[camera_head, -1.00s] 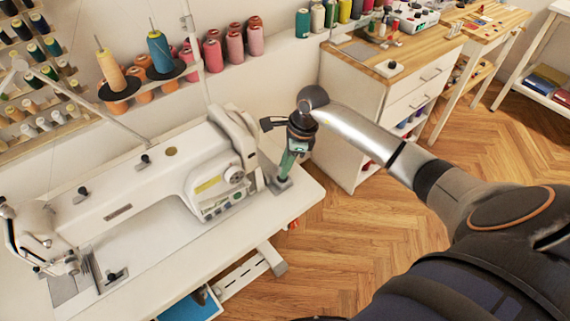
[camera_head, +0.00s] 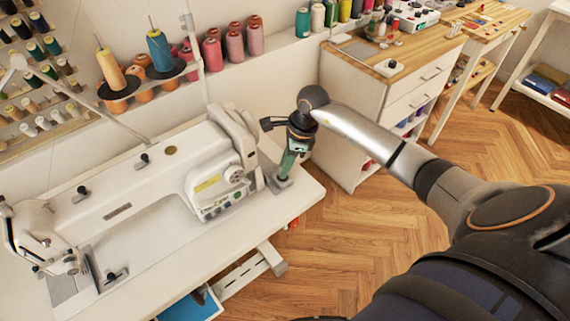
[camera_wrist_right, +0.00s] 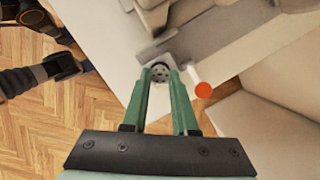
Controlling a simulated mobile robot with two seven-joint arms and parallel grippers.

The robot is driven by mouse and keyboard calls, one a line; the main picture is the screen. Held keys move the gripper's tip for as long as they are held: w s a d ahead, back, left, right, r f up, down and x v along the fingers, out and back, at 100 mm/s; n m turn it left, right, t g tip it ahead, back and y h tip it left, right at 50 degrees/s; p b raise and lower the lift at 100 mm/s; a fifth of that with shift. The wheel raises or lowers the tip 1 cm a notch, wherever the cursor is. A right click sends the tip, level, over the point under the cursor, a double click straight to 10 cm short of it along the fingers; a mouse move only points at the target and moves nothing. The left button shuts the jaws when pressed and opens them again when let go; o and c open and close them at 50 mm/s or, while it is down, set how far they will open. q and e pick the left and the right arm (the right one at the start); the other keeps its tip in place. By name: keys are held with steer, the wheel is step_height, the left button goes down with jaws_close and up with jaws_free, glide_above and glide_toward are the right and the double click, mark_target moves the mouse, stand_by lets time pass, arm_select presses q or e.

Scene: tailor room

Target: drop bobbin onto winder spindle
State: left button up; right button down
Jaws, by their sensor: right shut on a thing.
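My right gripper (camera_head: 285,175) points down at the right end of the white sewing table (camera_head: 305,197), just right of the sewing machine. In the right wrist view its green fingers (camera_wrist_right: 159,76) are shut on a small grey bobbin (camera_wrist_right: 159,72) with holes in its face. The grey winder base (camera_head: 281,185) is on the table below the fingers. The spindle cannot be made out; the gripper and bobbin cover that spot. A white part with an orange-red tip (camera_wrist_right: 204,90) is just right of the fingertips. My left gripper is not seen in the head view.
The white sewing machine (camera_head: 150,190) stands close to the left of my gripper. Thread cones (camera_head: 235,40) line the ledge behind. A white drawer cabinet (camera_head: 385,100) stands back right. Open wood floor (camera_head: 330,250) is to the right of the table.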

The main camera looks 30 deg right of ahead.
steer(key=shift+f+b, duration=0.35)
steer(key=shift+f, duration=0.05)
steer(key=c, duration=0.6)
jaws_free()
steer(key=shift+r, duration=0.1)
steer(key=v, duration=1.2)
steer(key=shift+r, duration=0.2)
steer(key=shift+s, duration=0.1)
